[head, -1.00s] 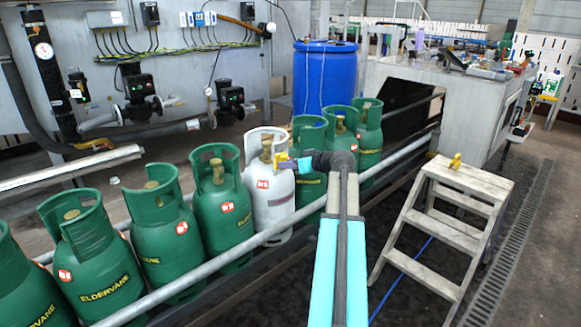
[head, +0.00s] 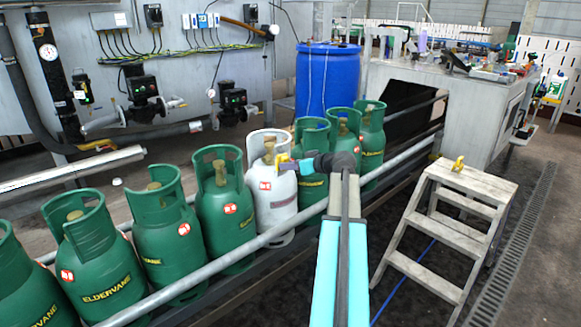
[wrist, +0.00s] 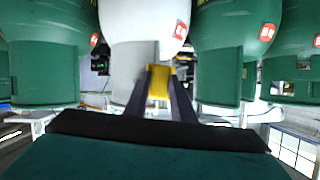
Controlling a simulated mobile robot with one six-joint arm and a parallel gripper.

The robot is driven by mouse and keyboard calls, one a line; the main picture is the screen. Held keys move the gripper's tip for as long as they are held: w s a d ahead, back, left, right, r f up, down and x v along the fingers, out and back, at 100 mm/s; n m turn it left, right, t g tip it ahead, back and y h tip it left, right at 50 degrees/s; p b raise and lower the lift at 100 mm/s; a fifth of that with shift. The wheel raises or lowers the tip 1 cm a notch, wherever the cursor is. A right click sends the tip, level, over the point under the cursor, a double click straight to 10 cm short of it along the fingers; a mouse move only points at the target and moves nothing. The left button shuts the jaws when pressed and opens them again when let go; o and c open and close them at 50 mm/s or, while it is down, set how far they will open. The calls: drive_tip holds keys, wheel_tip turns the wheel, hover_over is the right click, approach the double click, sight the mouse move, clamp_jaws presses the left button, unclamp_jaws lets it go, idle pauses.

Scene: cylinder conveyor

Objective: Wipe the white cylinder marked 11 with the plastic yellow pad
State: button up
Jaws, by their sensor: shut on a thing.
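The white cylinder (head: 275,208) stands upright in a row of green cylinders, with a small red label whose number is too small to read. It also fills the upper middle of the wrist view (wrist: 135,25). My gripper (head: 289,164) is at its upper right side, near the collar. In the wrist view my gripper (wrist: 159,84) is shut on the yellow pad (wrist: 158,77), which overlaps the white body. The pad also shows as a small yellow patch in the head view (head: 283,159). I cannot tell whether the pad touches the cylinder.
Green cylinders stand close on both sides, such as one on the left (head: 223,215) and one on the right (head: 313,145). A metal rail (head: 205,271) runs along their front. A wooden step stool (head: 470,180) stands at right. A blue drum (head: 327,80) is behind.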

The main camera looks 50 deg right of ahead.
drive_tip(key=shift+w+d, duration=0.1)
drive_tip(key=shift+w, duration=0.65)
idle(0.4)
drive_tip(key=shift+s+d+b, duration=0.15)
drive_tip(key=shift+d+b, duration=0.7)
drive_tip(key=shift+d, duration=0.7)
drive_tip(key=shift+d+b, duration=0.55)
drive_tip(key=shift+d, duration=1)
drive_tip(key=shift+a+b, duration=0.45)
drive_tip(key=shift+a, duration=1.15)
drive_tip(key=shift+a, duration=0.15)
